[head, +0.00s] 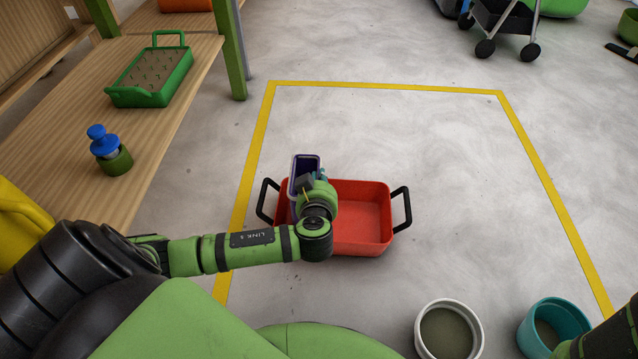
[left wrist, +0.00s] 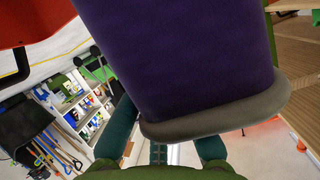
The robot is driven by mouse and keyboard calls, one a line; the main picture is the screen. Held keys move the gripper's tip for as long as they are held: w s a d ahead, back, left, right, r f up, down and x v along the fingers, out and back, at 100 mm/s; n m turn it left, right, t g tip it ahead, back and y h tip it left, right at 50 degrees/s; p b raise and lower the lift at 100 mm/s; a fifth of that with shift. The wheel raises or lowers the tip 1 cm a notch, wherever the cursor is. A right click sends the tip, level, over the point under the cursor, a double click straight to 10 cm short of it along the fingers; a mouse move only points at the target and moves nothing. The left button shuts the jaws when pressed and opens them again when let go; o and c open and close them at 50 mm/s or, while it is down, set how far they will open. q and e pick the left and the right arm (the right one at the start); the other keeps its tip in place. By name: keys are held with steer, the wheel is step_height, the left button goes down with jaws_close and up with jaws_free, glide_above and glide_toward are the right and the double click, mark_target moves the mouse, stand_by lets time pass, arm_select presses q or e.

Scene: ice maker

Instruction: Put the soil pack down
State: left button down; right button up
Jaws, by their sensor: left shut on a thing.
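The soil pack (head: 306,162) is a dark purple block with a grey edge. It fills the upper middle of the left wrist view (left wrist: 195,60). My left gripper (head: 306,186) is shut on it, and the teal fingers (left wrist: 163,148) show at its grey end in the wrist view. In the head view the pack and gripper appear over the left part of a red tray (head: 362,215) with black side handles. I cannot tell whether the pack touches the tray. My right gripper is out of view; only part of my right arm shows at the lower right.
The tray stands on a grey floor inside a yellow taped outline (head: 390,87). A wooden table (head: 60,120) at the left bears a green tray (head: 120,97) and a blue-topped bottle (head: 103,143). A white pot (head: 478,325) and teal pot (head: 530,345) stand at the lower right.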

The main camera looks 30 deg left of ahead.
arm_select(q)
steer(key=c, duration=1.4)
jaws_free()
steer(key=shift+o, duration=0.2)
steer(key=shift+s, duration=0.1)
